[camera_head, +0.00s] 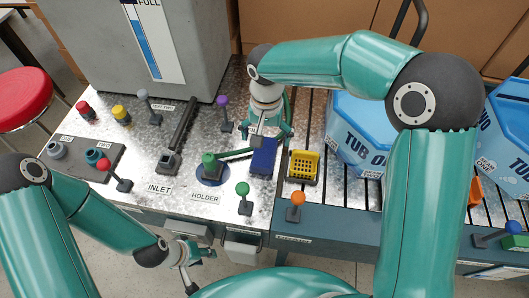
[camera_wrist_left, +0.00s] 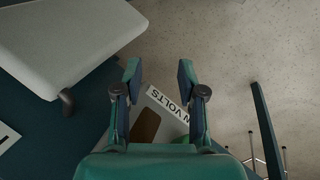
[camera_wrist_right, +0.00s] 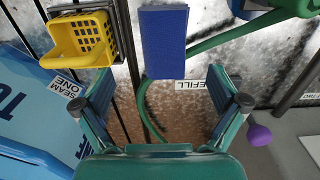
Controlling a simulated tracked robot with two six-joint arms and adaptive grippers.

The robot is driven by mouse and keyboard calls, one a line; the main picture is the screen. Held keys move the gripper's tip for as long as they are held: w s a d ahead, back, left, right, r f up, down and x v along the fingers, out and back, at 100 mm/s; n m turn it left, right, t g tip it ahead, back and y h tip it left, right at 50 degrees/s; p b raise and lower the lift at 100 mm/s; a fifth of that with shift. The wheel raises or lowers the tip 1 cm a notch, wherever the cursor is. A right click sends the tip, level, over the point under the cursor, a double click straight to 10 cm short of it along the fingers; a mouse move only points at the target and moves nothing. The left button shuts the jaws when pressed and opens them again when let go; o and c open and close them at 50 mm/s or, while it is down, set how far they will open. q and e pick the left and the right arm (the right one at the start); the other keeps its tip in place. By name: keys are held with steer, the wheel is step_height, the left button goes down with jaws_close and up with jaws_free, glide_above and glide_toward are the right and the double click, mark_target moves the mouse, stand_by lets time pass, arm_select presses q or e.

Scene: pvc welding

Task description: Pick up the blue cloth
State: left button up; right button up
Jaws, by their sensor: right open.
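The blue cloth (camera_head: 263,157) is a dark blue rectangle lying on the metal table just left of the yellow basket. In the right wrist view the cloth (camera_wrist_right: 164,44) shows at the top, ahead of the fingers and roughly centred between them. My right gripper (camera_head: 268,128) is open above the table, close behind the cloth in the head view; its fingers (camera_wrist_right: 163,92) have nothing between them. My left gripper (camera_head: 195,254) is low at the front, off the table edge. In the left wrist view its fingers (camera_wrist_left: 160,78) are apart and empty over the floor.
A yellow basket (camera_head: 303,166) stands right of the cloth. A green tool (camera_head: 211,162) sits in the holder to its left, its green hose passing near the cloth. Levers with coloured knobs, such as the purple one (camera_head: 222,101), rise around. Blue tubs (camera_head: 357,135) stand at right.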

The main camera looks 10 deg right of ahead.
mark_target(264, 152)
step_height(264, 152, down, 2)
steer(key=shift+f, duration=0.2)
steer(key=shift+w+a+f+p, duration=0.1)
steer(key=shift+f+p, duration=0.1)
steer(key=shift+f, duration=0.65)
steer(key=shift+s+a+f+p, duration=0.1)
steer(key=shift+f+p, duration=0.1)
steer(key=shift+f, duration=0.65)
steer(key=shift+w+a+f+p, duration=0.1)
steer(key=shift+f+p, duration=0.1)
steer(key=shift+f, duration=0.65)
steer(key=c, duration=1.3)
steer(key=shift+c, duration=0.2)
steer(key=shift+r, duration=0.15)
step_height(264, 152, up, 20)
